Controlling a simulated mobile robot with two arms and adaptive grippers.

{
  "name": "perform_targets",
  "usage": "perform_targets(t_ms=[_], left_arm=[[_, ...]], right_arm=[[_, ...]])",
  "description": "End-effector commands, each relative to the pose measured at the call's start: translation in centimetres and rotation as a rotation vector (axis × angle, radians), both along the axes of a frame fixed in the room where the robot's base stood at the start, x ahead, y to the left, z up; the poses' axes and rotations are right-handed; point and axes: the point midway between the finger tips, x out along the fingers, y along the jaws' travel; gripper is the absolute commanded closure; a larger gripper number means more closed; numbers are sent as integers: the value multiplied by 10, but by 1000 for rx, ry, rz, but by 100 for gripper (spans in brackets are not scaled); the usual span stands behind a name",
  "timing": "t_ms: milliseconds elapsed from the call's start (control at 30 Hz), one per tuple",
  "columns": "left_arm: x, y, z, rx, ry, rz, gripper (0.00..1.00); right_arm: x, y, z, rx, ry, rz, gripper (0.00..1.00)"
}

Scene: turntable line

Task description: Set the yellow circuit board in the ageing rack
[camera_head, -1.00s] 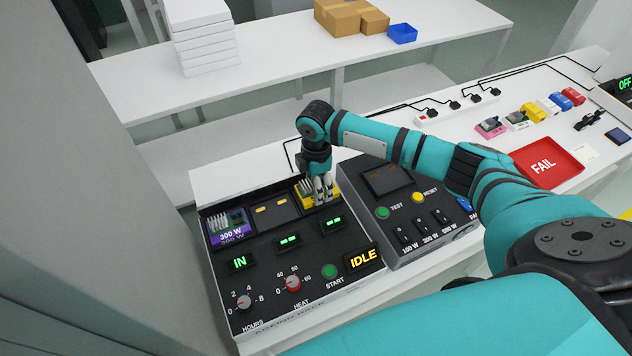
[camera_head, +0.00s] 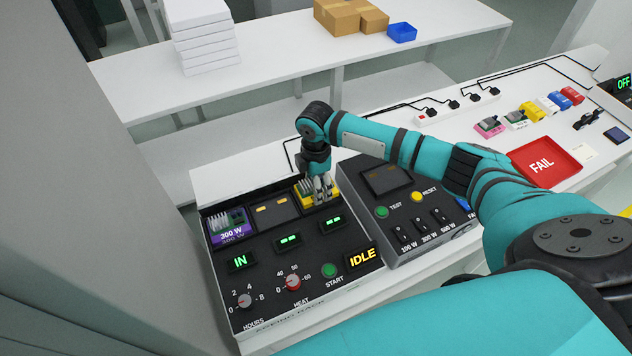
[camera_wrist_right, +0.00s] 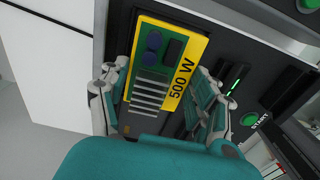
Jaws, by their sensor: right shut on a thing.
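The yellow circuit board (camera_head: 307,197), marked 500 W in the right wrist view (camera_wrist_right: 172,85), is at the rightmost bay of the ageing rack (camera_head: 268,317). It carries a green panel and a row of pale fins. My right gripper (camera_head: 324,190) points down over this bay with its fingers closed on the board; in the wrist view the fingers (camera_wrist_right: 165,105) lie along both sides of it. I cannot tell whether the board is fully seated. A purple 300 W board (camera_head: 230,232) sits in the left bay, and the middle bay (camera_head: 274,208) is empty. My left gripper is not in view.
The rack's left display reads IN, the others show dashes, and its status reads IDLE (camera_head: 362,257). A test box (camera_head: 400,225) stands close on the right, under my arm. A red FAIL tray (camera_head: 540,180) and several small boards lie farther right.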

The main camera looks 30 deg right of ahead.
Motion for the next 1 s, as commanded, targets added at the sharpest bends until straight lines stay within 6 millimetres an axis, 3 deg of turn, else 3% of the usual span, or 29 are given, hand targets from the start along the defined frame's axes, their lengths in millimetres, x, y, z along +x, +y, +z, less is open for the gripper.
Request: perform_targets(t_ms=[1000], left_arm=[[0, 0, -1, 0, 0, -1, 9]], right_arm=[[0, 0, -10, 1, -1, 0, 76]])
